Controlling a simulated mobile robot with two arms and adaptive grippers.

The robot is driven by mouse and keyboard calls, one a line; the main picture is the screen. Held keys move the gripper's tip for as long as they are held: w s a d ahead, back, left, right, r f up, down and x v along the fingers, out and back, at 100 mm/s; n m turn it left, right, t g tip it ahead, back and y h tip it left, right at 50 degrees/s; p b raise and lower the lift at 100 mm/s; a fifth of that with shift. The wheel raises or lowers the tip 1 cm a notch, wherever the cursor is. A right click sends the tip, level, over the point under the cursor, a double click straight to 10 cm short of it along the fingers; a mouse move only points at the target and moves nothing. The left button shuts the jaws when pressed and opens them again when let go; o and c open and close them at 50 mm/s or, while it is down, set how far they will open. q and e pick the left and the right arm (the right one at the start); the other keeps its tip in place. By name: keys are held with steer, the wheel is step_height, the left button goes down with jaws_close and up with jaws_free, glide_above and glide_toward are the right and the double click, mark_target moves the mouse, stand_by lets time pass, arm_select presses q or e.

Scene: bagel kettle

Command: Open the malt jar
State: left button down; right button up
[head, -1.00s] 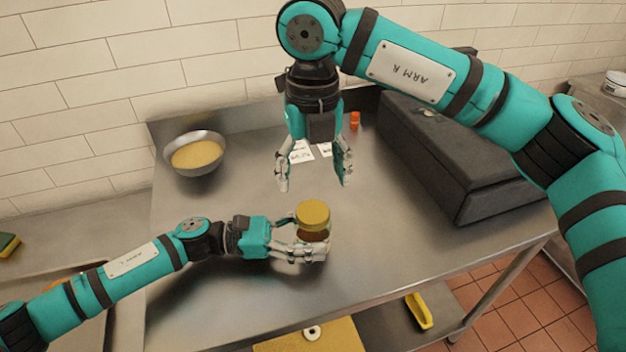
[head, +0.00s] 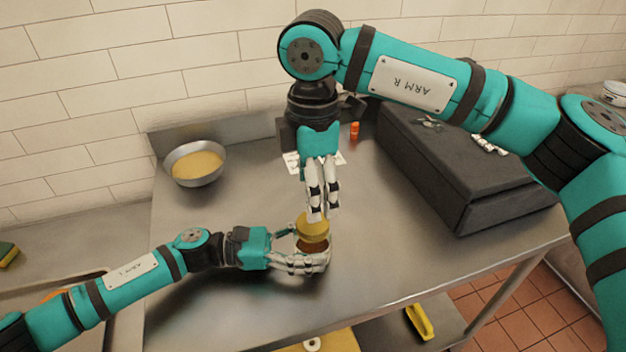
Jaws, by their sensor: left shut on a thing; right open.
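The malt jar (head: 313,244) stands upright on the steel table, with brown contents and a yellow lid (head: 312,227) on top. My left gripper (head: 322,262) is shut around the jar's body from the left. My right gripper (head: 318,216) points down from above, its fingertips at the far edge of the lid. It is open, seen nearly side-on, and its fingers overlap in the view. Whether the fingertips touch the lid I cannot tell. The far part of the lid is hidden by the fingers.
A metal bowl of yellowish contents (head: 195,163) stands at the back left. A large dark box (head: 440,160) fills the right side. The table's front is clear.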

mark_target(313, 225)
step_height(313, 225, down, 7)
steer(key=shift+f, duration=0.1)
stand_by(0.3)
